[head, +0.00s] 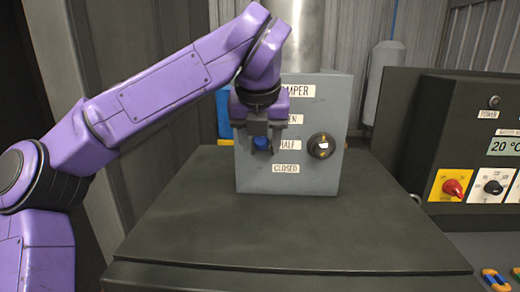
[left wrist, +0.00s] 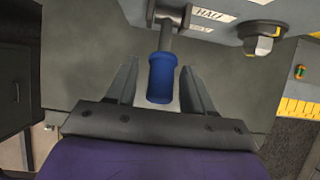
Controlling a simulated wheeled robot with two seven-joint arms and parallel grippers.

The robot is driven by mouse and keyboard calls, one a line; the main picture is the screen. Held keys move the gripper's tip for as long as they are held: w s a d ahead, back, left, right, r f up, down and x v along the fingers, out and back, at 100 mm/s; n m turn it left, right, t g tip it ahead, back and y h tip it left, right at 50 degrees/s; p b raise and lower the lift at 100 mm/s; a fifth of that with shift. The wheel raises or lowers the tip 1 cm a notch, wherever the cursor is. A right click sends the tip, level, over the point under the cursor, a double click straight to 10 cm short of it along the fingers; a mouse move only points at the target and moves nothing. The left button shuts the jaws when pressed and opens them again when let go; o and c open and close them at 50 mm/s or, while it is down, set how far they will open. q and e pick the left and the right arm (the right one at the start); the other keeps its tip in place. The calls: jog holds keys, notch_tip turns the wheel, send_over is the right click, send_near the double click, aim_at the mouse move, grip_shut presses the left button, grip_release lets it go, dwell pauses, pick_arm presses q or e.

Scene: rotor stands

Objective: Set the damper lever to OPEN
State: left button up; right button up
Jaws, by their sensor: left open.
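The damper box (head: 315,175) is a grey panel with labels partly reading DAMPER and OPEN, then HALF (head: 289,145) and CLOSED (head: 286,169) below. The lever's blue handle (head: 261,143) shows left of the HALF label in the head view. In the left wrist view the blue handle (left wrist: 162,80) sticks out on a grey rod (left wrist: 168,35) from the panel. My left gripper (head: 263,148) is open, with one finger on each side of the handle and visible gaps to both. It hides part of the upper labels and lever slot. My right gripper is not in view.
A black knob (head: 321,146) juts from the panel right of the lever. The box stands on a dark cabinet (head: 280,235) with a clear top in front. A control console (head: 470,150) with a red knob (head: 453,188) is at the right. A metal pipe (head: 296,35) rises behind the box.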

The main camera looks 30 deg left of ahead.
pick_arm(q)
jog(key=v, duration=0.8)
jog(key=shift+b, duration=0.3)
jog(key=shift+s, duration=0.15)
